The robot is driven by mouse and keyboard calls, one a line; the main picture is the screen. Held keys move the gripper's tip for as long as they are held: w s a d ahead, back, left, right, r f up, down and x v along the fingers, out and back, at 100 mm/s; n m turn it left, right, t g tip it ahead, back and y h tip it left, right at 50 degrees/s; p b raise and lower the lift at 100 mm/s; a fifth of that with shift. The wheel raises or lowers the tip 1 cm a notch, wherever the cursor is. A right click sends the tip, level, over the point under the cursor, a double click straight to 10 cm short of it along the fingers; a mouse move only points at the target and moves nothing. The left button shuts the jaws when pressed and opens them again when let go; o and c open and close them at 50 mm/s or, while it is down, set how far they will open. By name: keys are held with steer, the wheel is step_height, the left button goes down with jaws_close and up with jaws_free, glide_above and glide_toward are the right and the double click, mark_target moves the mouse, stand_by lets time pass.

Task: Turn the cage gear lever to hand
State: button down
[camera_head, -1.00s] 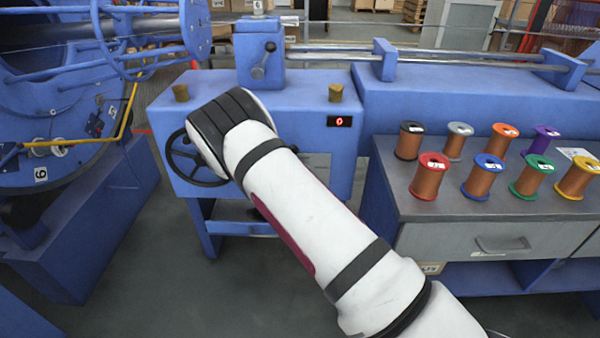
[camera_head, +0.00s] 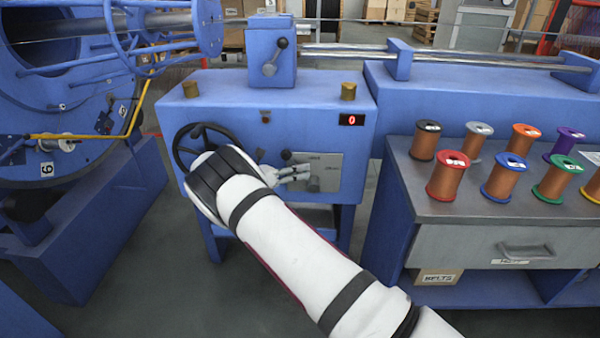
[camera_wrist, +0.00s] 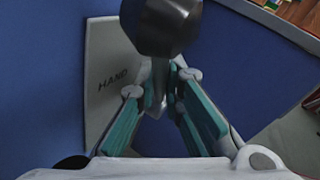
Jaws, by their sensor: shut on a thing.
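The cage gear lever shows in the wrist view as a dark round knob (camera_wrist: 160,24) on a metal shaft. My gripper (camera_wrist: 162,88) has its green-padded fingers closed on either side of the shaft, below the knob. Behind it is a pale plate (camera_wrist: 106,75) marked HAND; the rest of its lettering is hidden. In the head view, my gripper (camera_head: 298,172) is at the lever's dark knob (camera_head: 287,155), in front of the pale plate (camera_head: 330,176) on the blue machine cabinet. Its lettering there is too small to read.
A black handwheel (camera_head: 190,138) is beside my wrist, partly hidden. Another lever (camera_head: 275,56) stands on the blue box above. A red display (camera_head: 351,120) reads 0. Several wire spools stand on the grey bench (camera_head: 425,202) at right.

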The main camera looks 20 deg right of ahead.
steer(key=shift+a+f, duration=0.1)
steer(key=c, duration=2)
jaws_free()
steer(key=shift+o, duration=0.2)
steer(key=s+a+r, duration=0.1)
steer(key=a, duration=1)
steer(key=shift+s+a+r, duration=0.15)
steer(key=shift+s+a, duration=0.25)
